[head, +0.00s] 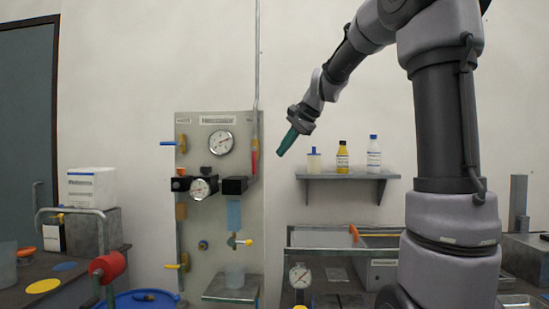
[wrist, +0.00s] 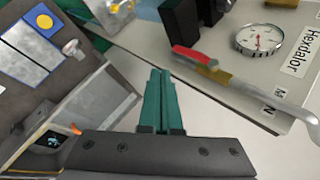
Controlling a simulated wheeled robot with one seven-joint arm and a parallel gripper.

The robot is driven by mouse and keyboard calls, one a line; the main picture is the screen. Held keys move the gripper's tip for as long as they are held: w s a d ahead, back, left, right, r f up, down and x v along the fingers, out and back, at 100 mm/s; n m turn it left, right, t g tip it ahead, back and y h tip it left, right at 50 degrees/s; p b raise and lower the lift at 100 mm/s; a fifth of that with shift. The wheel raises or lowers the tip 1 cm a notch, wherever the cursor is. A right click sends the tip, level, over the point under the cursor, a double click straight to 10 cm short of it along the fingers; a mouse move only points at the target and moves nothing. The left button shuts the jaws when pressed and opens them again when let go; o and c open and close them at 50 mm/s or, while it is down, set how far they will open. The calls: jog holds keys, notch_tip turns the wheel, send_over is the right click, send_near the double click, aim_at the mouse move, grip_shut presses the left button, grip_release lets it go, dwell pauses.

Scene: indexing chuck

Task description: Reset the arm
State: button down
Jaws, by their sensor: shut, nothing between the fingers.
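My arm rises at the right of the head view and reaches over to the left. My gripper (head: 288,141) has green fingers and points down and left, in the air in front of the wall, right of the gauge panel (head: 237,150). In the wrist view my gripper (wrist: 160,75) shows its green fingers closed together with nothing between them. It touches nothing that I can see.
The panel carries a round gauge (head: 221,142) and a red-handled valve (head: 254,162). A shelf (head: 345,175) with several bottles is on the wall below and right of my gripper. A red roller (head: 107,267) stands at the lower left. Bare wall surrounds my gripper.

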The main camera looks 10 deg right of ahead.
jog(key=d+f+v, duration=0.1)
jog(key=v, duration=0.3)
jog(key=s+f+n+h, duration=0.1)
jog(key=s+f+n, duration=0.2)
jog(key=s, duration=0.9)
jog(key=s+f+n+h, duration=0.2)
jog(key=s+f, duration=0.6)
jog(key=s, duration=0.5)
jog(key=shift+f+n+t, duration=0.35)
jog(key=shift+n+t, duration=0.05)
jog(key=shift+n, duration=0.3)
jog(key=shift+d, duration=0.15)
